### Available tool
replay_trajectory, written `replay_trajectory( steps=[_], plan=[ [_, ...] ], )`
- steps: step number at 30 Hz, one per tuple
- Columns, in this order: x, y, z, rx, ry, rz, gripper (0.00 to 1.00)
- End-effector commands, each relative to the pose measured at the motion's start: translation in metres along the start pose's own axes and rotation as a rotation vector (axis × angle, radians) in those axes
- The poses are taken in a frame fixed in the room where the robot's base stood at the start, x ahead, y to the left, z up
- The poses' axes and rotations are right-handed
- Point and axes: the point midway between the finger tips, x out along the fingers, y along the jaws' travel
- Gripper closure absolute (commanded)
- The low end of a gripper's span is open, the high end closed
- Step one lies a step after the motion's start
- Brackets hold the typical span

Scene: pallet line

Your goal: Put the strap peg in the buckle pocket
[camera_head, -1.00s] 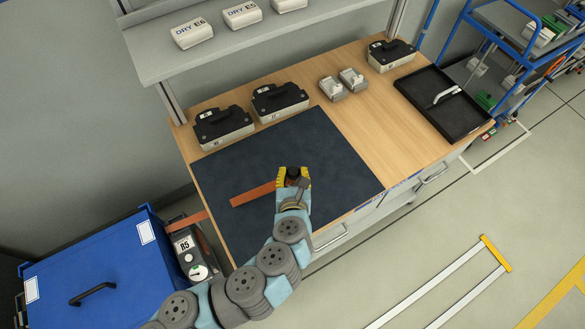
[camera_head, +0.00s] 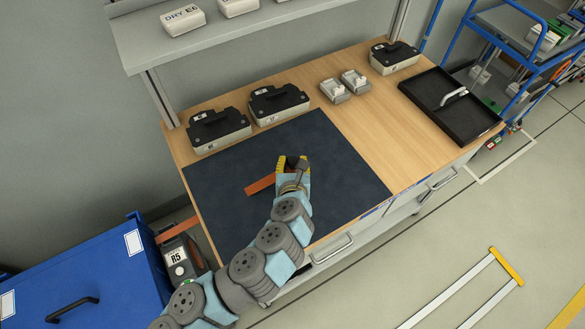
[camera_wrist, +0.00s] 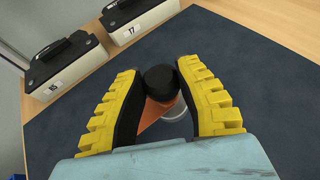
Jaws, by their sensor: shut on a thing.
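My gripper (camera_head: 293,163) is over the dark mat on the workbench. In the wrist view, its yellow-backed fingers (camera_wrist: 160,72) are closed around a black round peg (camera_wrist: 160,80), which I take to be the strap peg. An orange strap (camera_wrist: 162,112) runs beneath it. In the head view the strap (camera_head: 261,184) sticks out left of my gripper, and the peg is hardly visible between the fingers. A pale round piece (camera_wrist: 176,114) shows partly under the strap; I cannot tell what it is. I cannot identify the buckle pocket for certain.
Black-topped cases (camera_head: 218,130) (camera_head: 279,104) (camera_head: 393,57) and two small grey holders (camera_head: 335,90) (camera_head: 354,81) stand along the bench back. A black tray (camera_head: 452,112) lies right. Another orange piece (camera_head: 176,228) is by the R5 unit (camera_head: 177,257). The mat (camera_head: 340,180) is mostly clear.

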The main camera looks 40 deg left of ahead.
Motion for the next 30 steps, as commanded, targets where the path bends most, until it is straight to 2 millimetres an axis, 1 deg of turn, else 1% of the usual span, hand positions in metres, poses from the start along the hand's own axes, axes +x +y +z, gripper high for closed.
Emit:
replay_trajectory(
  steps=[1,3,10,12,15,19,30],
  plan=[
    [0.006,0.000,-0.004,-0.003,0.002,0.001,1.00],
    [0.011,0.001,-0.006,-0.003,0.001,0.002,1.00],
    [0.020,0.001,-0.011,-0.002,0.001,0.002,1.00],
    [0.026,0.000,-0.016,-0.002,0.003,0.001,1.00],
    [0.032,0.001,-0.030,-0.002,0.002,0.001,1.00],
    [0.035,0.000,-0.039,-0.001,0.000,0.000,1.00],
    [0.036,0.001,-0.042,0.001,-0.001,0.001,1.00]
  ],
)
